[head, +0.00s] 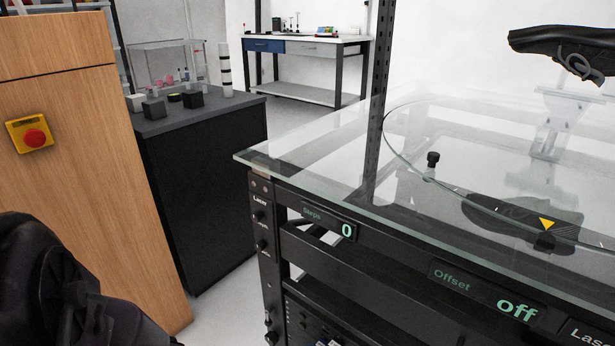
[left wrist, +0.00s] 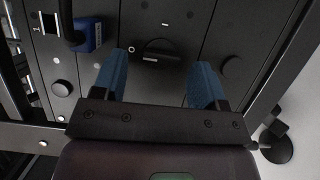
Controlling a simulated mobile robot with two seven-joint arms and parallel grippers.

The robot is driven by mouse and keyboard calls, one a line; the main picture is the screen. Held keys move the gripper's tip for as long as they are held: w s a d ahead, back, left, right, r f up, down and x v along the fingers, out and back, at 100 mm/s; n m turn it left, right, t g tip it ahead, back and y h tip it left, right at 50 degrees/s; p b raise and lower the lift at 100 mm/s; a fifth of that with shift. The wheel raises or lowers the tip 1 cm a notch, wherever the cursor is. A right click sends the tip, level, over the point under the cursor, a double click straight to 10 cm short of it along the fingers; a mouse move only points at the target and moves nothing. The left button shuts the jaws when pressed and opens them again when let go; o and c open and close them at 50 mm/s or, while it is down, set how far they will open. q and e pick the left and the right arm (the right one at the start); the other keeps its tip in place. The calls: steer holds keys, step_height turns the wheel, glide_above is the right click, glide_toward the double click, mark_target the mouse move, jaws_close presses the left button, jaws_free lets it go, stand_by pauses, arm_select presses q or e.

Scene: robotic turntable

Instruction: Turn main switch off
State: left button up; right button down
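In the left wrist view, a black panel fills the upper part. A small dark knob with a white mark (left wrist: 160,58), which may be the main switch, sits on it. My left gripper (left wrist: 161,76) is open, with its two blue fingertips on either side of this knob. They look apart from it, but I cannot tell the gap in depth. The knob's exact setting is too dark to read. In the head view, part of my left arm shows at the lower left, its gripper hidden. My right gripper is not in view.
The wrist view also shows a blue block (left wrist: 89,34) and round black knobs (left wrist: 231,67). In the head view, a black rack (head: 268,230) carries a glass top (head: 310,158). Displays read "0" and "off". A wooden cabinet (head: 95,150) with a red button (head: 35,138) stands left.

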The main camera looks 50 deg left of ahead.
arm_select(q)
steer(key=s+a, duration=0.1)
steer(key=s, duration=0.9)
steer(key=shift+s+a+p, duration=0.35)
steer(key=shift+p, duration=0.1)
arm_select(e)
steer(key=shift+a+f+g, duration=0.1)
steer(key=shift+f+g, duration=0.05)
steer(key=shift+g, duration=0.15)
